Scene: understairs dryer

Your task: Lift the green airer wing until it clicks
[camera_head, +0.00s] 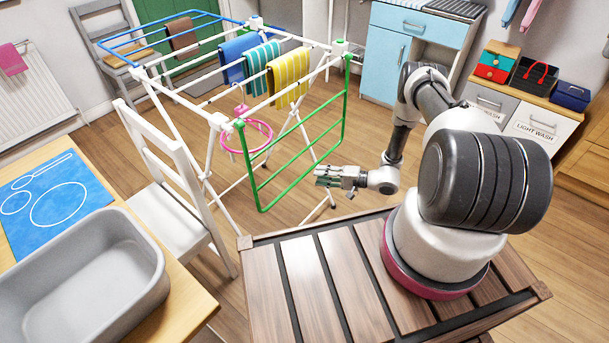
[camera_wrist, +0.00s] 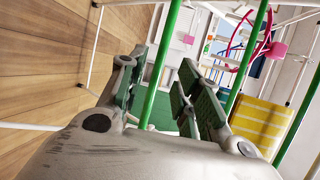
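The green airer wing (camera_head: 256,183) is a framed panel with several bars. It hangs down steeply from the near right end of the white drying rack. Another green bar (camera_wrist: 251,58) passes behind the right finger. Nothing looks clamped.
The drying rack (camera_head: 213,122) carries towels and a raised blue wing (camera_head: 150,37). A pink ring (camera_head: 226,139) hangs by the green wing's left corner. A white chair (camera_head: 169,215) stands left. Wooden floor (camera_head: 372,115) is clear right of the wing.

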